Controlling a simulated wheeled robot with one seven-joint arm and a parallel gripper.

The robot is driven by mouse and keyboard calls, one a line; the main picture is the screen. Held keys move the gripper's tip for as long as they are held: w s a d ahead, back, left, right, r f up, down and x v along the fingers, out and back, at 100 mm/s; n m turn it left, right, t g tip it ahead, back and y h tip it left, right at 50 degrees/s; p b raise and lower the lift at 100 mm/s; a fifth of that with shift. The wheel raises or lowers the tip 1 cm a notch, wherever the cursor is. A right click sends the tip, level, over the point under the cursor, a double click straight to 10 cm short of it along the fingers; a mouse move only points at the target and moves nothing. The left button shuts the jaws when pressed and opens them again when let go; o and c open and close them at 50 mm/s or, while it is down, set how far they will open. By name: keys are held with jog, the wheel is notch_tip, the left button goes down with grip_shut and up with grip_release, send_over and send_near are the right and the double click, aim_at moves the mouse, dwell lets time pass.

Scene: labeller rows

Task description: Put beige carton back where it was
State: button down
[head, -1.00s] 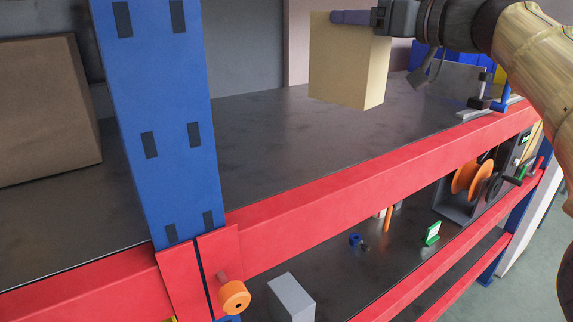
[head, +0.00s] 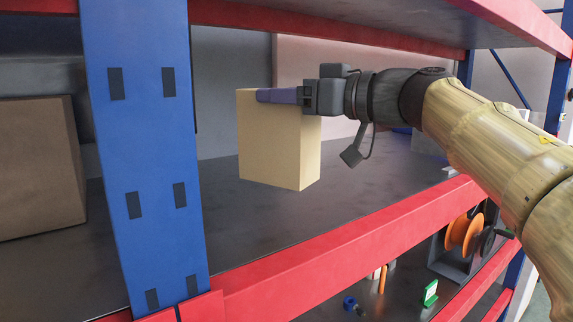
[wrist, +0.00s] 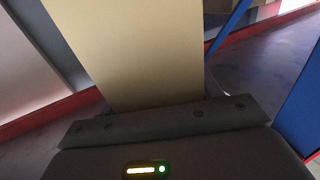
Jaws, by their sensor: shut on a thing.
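The beige carton (head: 268,140) is a tall plain box in my gripper (head: 278,96), near the middle of the head view. My gripper is shut on its upper part, with one purple-grey finger across the near face. The carton hangs upright over the dark shelf (head: 350,205), and its bottom looks clear of the surface. In the wrist view the carton (wrist: 125,50) fills the upper middle, right in front of the gripper body. The fingertips are mostly hidden there.
A blue upright post (head: 145,150) stands left of the carton, with a large brown box (head: 38,170) beyond it. A red front beam (head: 350,245) edges the shelf, and another red beam (head: 330,30) runs overhead. An orange spool (head: 463,234) sits on the level below. The shelf under the carton is bare.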

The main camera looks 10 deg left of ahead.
aim_at(289, 140)
jog(key=shift+f, duration=1.5)
jog(key=shift+f+b, duration=0.55)
jog(key=shift+f, duration=1.55)
jog(key=shift+c, duration=1.6)
grip_release()
jog(key=shift+d, duration=0.1)
jog(key=b+v, duration=0.3)
jog(key=v, duration=0.9)
